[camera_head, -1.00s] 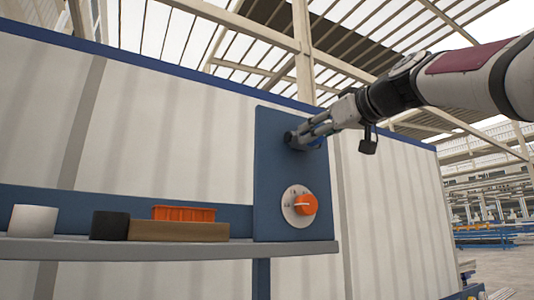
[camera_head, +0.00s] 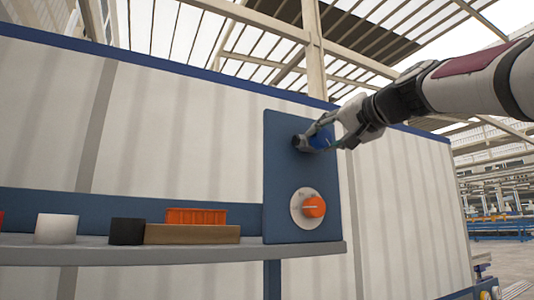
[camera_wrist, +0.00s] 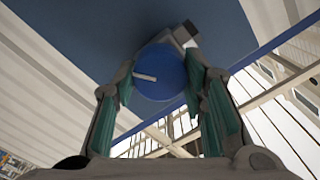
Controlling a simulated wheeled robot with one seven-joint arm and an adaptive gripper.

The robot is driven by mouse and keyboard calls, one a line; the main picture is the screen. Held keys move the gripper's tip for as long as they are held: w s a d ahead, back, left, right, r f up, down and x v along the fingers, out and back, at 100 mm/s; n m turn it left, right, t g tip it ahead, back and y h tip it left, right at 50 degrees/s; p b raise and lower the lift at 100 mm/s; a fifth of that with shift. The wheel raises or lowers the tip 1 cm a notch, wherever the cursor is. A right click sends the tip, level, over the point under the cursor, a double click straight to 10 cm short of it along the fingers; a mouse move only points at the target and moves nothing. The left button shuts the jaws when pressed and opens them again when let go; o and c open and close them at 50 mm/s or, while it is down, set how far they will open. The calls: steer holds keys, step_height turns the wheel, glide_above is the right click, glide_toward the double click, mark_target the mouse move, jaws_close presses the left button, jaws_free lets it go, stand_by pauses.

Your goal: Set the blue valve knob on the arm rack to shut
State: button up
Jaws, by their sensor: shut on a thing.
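The blue valve knob (camera_wrist: 160,72) is a round disc with a pale pointer line, between the teal finger pads of my gripper (camera_wrist: 165,90) in the wrist view. My gripper is shut on it. In the head view my gripper (camera_head: 319,134) is at the upper part of the blue panel, and part of the blue knob (camera_head: 320,141) shows between the fingers. A grey fitting (camera_wrist: 186,34) shows behind the knob in the wrist view. The dial marks around the blue knob are not readable.
An orange knob (camera_head: 314,207) on a white dial is lower on the same blue panel (camera_head: 283,165). Free air lies right of the panel.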

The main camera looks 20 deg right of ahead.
steer(key=m+p, duration=0.1)
steer(key=m, duration=0.3)
steer(key=shift+m+p, duration=0.65)
steer(key=shift+m, duration=0.85)
steer(key=o, duration=1.2)
steer(key=shift+c, duration=0.2)
steer(key=s, duration=1.2)
steer(key=shift+d, duration=0.25)
